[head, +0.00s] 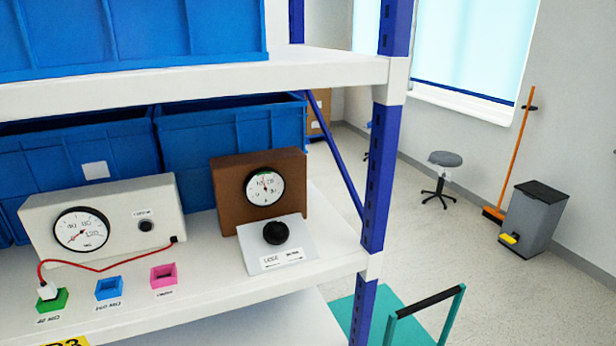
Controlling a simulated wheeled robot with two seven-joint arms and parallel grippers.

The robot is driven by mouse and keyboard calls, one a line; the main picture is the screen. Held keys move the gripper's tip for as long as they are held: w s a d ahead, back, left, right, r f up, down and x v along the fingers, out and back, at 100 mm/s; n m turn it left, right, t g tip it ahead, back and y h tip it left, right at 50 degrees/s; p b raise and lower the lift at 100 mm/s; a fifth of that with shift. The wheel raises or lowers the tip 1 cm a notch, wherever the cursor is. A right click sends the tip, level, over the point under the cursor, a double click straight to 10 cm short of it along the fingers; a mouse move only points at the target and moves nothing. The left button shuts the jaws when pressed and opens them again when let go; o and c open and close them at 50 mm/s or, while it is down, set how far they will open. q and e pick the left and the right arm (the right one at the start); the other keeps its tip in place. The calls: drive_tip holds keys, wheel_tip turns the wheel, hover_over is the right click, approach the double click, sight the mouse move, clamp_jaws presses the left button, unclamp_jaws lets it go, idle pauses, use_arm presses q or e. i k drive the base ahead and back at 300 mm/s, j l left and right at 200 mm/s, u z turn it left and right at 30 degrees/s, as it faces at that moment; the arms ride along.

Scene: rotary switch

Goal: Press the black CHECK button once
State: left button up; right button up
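A cream box (105,215) stands on the shelf at the left, with a round white dial (81,230) on its front. To the right of that dial is a small round black button (146,226) with a small label above it, too small to read surely. Nothing covers the button. A brown box (224,190) with a second dial (264,187) stands to the right. In front of it a black rotary knob (276,233) sits on a white sloped panel (300,243) with a label. Neither of my grippers is in view.
A red cable (110,267) runs from the cream box to a white plug at the green socket (52,301). Blue (109,288) and pink (163,276) sockets stand beside it. Blue bins (225,135) stand behind. The upper shelf (200,78) overhangs, and a blue post (381,170) bounds the right.

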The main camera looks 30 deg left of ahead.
sight(145, 226)
drive_tip(key=u, duration=1.95)
